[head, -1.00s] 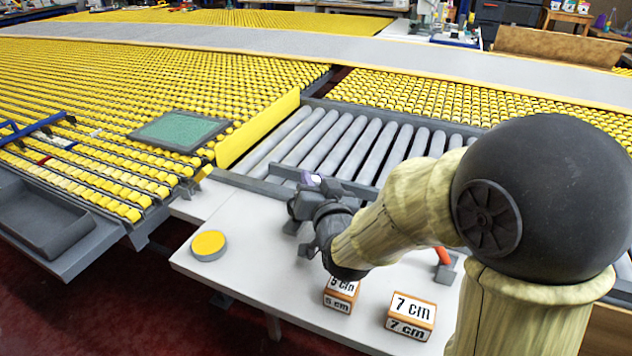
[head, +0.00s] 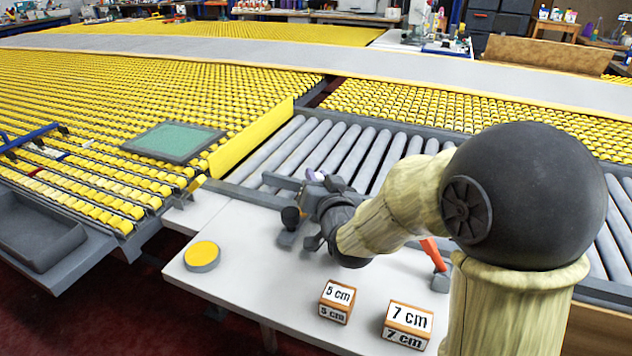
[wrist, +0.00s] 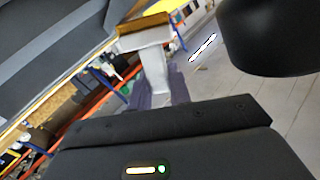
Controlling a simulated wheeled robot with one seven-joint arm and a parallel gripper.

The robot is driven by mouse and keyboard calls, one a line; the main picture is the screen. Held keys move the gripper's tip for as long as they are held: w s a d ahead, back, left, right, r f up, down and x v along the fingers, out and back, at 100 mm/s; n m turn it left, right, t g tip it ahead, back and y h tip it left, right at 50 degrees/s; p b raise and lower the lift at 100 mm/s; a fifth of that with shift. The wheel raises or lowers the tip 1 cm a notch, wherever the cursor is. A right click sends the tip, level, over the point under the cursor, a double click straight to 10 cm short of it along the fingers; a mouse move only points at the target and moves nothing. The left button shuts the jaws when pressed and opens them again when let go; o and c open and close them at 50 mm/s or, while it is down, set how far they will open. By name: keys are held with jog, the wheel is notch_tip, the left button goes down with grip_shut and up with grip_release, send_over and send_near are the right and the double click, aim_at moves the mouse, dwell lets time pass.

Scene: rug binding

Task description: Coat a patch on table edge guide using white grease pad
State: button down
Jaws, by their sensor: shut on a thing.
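My gripper (head: 300,226) is over the back left of the white table, by the front of the roller bed.
A round tin with a yellow top (head: 202,256) stands at the table's left. A 5 cm block (head: 337,300) and a 7 cm block (head: 408,324) stand at the front. An orange-handled tool (head: 436,258) lies right of my wrist. The table between tin and blocks is clear.

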jog(key=shift+w+d, duration=0.25)
jog(key=shift+w, duration=0.3)
jog(key=shift+w+d, duration=0.2)
jog(key=shift+w, duration=0.35)
jog(key=shift+w+d, duration=0.3)
jog(key=shift+w, duration=0.55)
jog(key=shift+w+d, duration=0.3)
jog(key=shift+w, duration=0.55)
jog(key=shift+r, duration=0.2)
jog(key=shift+r+p, duration=2)
jog(key=shift+r, duration=0.9)
notch_tip(320, 180, up, 3)
jog(key=shift+p, duration=0.8)
